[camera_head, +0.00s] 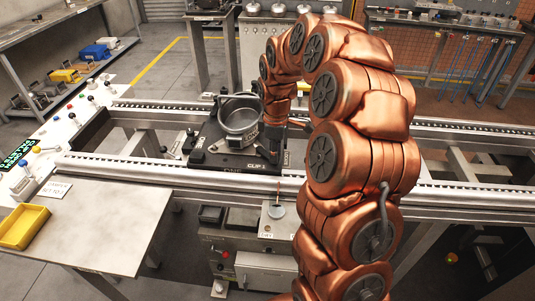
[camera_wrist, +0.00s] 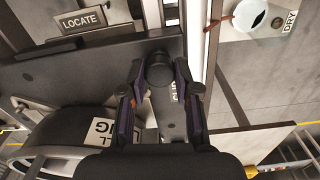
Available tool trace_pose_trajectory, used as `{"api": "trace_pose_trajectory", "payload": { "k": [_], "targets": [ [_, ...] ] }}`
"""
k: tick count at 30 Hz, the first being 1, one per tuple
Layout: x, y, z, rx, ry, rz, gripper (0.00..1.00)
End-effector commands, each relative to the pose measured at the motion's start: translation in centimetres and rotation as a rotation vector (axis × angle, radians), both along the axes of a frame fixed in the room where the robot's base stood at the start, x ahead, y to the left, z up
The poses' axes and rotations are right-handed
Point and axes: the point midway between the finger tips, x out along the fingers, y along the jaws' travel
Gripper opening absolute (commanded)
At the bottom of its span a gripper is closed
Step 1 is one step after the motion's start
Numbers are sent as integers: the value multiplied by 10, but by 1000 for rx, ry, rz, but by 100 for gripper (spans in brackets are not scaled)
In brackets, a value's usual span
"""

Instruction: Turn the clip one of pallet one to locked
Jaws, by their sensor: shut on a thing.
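The dark pallet (camera_head: 225,160) sits on the rail conveyor in the head view, with a "CLIP 1" label on its front right. It carries a round metal housing (camera_head: 240,119). In the wrist view, the clip's round black knob (camera_wrist: 158,72) stands on the dark pallet plate (camera_wrist: 80,70). My gripper (camera_wrist: 159,68) has one finger on each side of the knob and is shut on it. A label beside the knob is partly hidden by the right finger. The clip's locked or unlocked position cannot be told. In the head view, my arm hides the fingertips.
A yellow bin (camera_head: 24,226) stands on the left bench (camera_head: 110,225). Conveyor rails (camera_head: 170,178) run across in front of and behind the pallet. A "LOCATE" label (camera_wrist: 82,20) and a white round cup-like thing (camera_wrist: 250,14) by a "DRY" label lie near the gripper.

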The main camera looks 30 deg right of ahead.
Motion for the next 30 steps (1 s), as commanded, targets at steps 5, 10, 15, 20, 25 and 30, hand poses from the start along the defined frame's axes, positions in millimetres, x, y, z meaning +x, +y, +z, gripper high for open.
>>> {"api": "trace_pose_trajectory", "payload": {
  "k": [5,10,15,20,25,30],
  "targets": [
    [-1,-1,0,-2,3,2,0],
    [-1,0,0,-2,3,3,32],
    [0,0,0,-2,3,3,50],
    [0,0,0,-2,1,2,57],
    [0,0,0,-2,1,2,57],
    [0,0,9,-2,1,2,57]
  ]
}}
